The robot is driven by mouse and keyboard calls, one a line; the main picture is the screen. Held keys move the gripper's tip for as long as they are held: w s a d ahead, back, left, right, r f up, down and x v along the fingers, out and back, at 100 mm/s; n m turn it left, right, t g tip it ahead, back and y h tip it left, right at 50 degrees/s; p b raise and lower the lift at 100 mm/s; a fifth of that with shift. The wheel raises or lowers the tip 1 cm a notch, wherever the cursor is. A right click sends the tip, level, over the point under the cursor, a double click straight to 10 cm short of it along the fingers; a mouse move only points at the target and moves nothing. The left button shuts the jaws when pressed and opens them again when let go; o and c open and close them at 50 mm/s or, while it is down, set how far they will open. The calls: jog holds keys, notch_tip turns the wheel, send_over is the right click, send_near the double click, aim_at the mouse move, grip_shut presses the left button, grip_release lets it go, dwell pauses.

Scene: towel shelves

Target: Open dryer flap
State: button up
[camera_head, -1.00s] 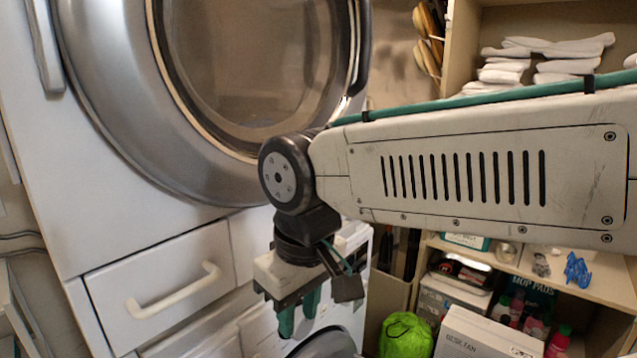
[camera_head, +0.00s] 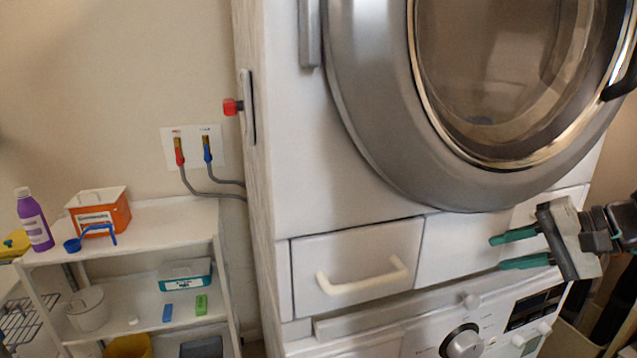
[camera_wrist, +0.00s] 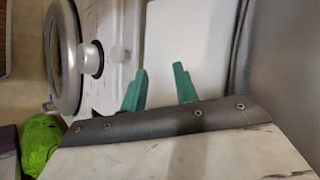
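The dryer (camera_head: 365,150) is the upper white machine, with a large round grey-rimmed door (camera_head: 375,105) that looks closed. Below the door, on the left, is a shut panel (camera_head: 310,255) with a pale bar handle (camera_head: 365,279). A plain white panel (camera_head: 465,240) lies to its right. My gripper (camera_head: 518,249) is at the right, in front of the machine, with its green fingers pointing left. The fingers are apart with nothing between them; they also show open in the wrist view (camera_wrist: 160,88). I cannot tell their distance from the front.
A washer with a dial (camera_head: 462,343) stands below. At the left is a white shelf rack (camera_head: 150,243) with a purple bottle (camera_head: 35,220) and an orange box (camera_head: 100,211). Hoses (camera_head: 210,188) run along the wall. A green bag (camera_wrist: 40,142) shows in the wrist view.

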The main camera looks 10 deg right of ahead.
jog(key=s+d+r+m+t+h, duration=0.2)
jog(key=d+m+t+h, duration=0.15)
jog(key=d, duration=0.55)
jog(key=s+d+r+m+t+h, duration=0.1)
jog(key=s+d+m+t+h, duration=0.2)
jog(key=d, duration=0.6)
jog(key=shift+n+t+y, duration=0.25)
jog(key=shift+t, duration=0.2)
jog(key=x, duration=0.9)
jog(key=shift+a+r, duration=0.1)
jog(key=shift+r, duration=0.05)
jog(key=shift+s, duration=0.1)
grip_shut()
